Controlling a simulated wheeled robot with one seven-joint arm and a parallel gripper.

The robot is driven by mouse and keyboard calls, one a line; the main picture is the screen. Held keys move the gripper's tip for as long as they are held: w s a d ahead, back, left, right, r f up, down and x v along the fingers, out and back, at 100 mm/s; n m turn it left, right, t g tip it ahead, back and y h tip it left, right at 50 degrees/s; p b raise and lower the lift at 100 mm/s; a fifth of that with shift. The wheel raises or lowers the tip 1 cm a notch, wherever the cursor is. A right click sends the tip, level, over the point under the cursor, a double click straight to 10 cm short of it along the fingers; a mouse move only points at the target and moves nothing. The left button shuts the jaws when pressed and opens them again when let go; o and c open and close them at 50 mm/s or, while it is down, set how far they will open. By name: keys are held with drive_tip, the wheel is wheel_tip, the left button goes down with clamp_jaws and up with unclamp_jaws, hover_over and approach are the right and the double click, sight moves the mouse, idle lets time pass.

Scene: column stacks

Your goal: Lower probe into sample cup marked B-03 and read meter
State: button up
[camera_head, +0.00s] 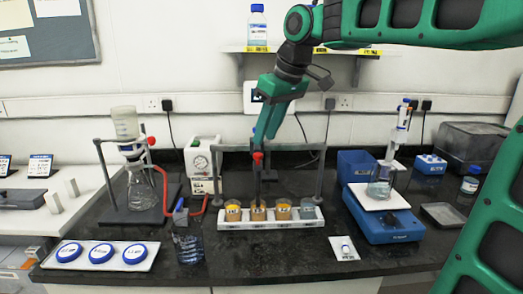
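A white rack (271,224) on the dark bench holds a row of labelled cups; the labels are too small to read, so I cannot tell which is B-03. The left cup (232,211), second cup (259,214) and third cup (283,211) look orange; the right cup (307,210) is greyish. A dark upright probe (258,185) with a red part at its top stands over the second cup, its tip at or inside the rim. My gripper (262,146) points down directly above it; its fingers are too small to judge.
A grey frame (319,175) straddles the rack. A flask stand (135,195) and gauge unit (203,165) are left; a blue stirrer (385,222) with a beaker is right. A glass (187,247) and lidded-dish tray (97,266) stand in front.

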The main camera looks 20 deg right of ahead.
sight(259, 154)
drive_tip(key=x, duration=0.5)
drive_tip(key=shift+w+f, duration=0.1)
drive_tip(key=shift+f, duration=0.3)
